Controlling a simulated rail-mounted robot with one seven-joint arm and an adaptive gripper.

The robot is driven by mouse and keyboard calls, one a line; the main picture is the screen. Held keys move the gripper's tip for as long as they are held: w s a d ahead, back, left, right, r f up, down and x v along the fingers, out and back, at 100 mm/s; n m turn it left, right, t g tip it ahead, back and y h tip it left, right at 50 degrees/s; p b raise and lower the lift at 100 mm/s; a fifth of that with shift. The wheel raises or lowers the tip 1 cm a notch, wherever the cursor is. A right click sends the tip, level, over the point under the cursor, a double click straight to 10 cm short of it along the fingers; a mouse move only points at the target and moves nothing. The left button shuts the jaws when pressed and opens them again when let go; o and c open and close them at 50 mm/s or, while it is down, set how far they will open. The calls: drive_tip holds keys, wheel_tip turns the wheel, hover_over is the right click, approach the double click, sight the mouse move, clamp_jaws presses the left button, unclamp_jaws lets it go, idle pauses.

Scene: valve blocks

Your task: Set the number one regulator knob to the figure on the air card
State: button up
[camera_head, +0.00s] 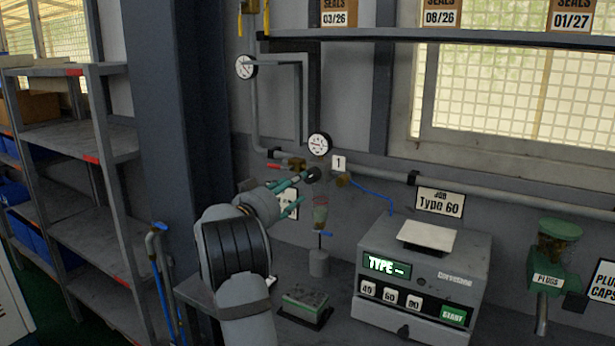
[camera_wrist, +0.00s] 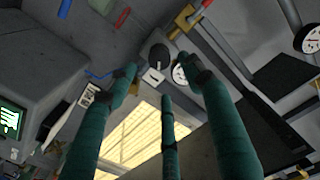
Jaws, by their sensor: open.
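The number one regulator has a dark round knob (camera_head: 313,174) on the wall pipe, below a round white gauge (camera_head: 319,144) and beside a tag marked 1 (camera_head: 339,163). The gauge reading is too small to tell. My gripper (camera_head: 302,188) is open, its teal fingers pointing at the knob. In the wrist view the knob (camera_wrist: 159,55) shows between the spread fingertips (camera_wrist: 158,70), with the gauge (camera_wrist: 180,75) beyond; I cannot tell whether any finger touches it. A white card (camera_head: 288,203) behind my fingers is mostly covered and its text is unreadable.
A grey machine (camera_head: 424,270) with numbered buttons stands on the bench below, under a "JOB Type 60" card (camera_head: 440,202). A second gauge (camera_head: 246,67) is higher left. A blue hose (camera_head: 372,193) hangs right of the regulator. A shelf rack (camera_head: 75,170) stands left.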

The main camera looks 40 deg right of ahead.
sight(308, 177)
drive_tip(key=p+x, duration=0.3)
drive_tip(key=x, duration=0.6)
drive_tip(key=shift+d, duration=0.15)
drive_tip(key=c, duration=1.1)
drive_tip(key=shift+c, duration=0.2)
